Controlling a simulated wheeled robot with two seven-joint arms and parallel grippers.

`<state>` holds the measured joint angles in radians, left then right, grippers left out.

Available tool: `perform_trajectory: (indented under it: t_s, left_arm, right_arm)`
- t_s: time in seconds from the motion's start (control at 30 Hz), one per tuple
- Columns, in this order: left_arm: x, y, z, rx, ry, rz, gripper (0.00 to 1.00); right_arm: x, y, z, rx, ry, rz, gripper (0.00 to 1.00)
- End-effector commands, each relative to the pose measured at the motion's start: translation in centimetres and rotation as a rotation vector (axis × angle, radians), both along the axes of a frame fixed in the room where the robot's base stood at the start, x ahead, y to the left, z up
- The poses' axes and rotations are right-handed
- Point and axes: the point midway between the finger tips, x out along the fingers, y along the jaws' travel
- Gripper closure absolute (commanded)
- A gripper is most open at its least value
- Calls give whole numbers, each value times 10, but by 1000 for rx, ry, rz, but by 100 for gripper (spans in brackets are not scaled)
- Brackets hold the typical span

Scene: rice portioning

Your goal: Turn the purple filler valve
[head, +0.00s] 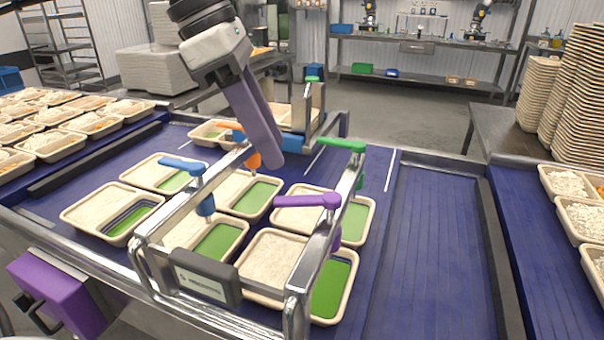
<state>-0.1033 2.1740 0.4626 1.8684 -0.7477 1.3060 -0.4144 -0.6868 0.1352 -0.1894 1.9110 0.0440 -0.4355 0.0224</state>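The purple filler valve (308,201) sits on the right rail of the metal filler frame (300,277), its handle pointing left. My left gripper (270,158) reaches down from the top of the head view, with long grey-purple fingers. Its tips are up and left of the purple valve in the picture, apart from it and close to the orange valve (250,150). The fingers overlap in this view, so I cannot tell whether they are open or shut. My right gripper is not in view.
A blue valve (186,166) and a green valve (342,146) are on the same frame. Trays with rice and green compartments (350,285) lie beneath on the blue conveyor (430,240), whose right part is bare. Stacked trays (575,95) stand at right.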

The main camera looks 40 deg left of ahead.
Motion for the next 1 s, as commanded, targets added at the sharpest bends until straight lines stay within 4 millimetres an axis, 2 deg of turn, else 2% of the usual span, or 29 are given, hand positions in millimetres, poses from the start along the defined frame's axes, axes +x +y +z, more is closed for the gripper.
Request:
perform_trajectory:
  t_s: [0.2,0.4,0.57,0.83,1.0]
  left_arm:
    - [9,-13,-41,-2,7,0,64]
    - [16,-21,-66,-2,4,1,64]
    - [19,-24,-75,-3,1,2,64]
    - [20,-24,-76,-4,1,3,64]
    - [20,-24,-76,-4,0,3,93]
  right_arm:
    - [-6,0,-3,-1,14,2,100]
    - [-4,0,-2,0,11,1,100]
    - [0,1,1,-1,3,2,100]
    - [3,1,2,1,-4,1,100]
    - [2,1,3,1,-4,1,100]
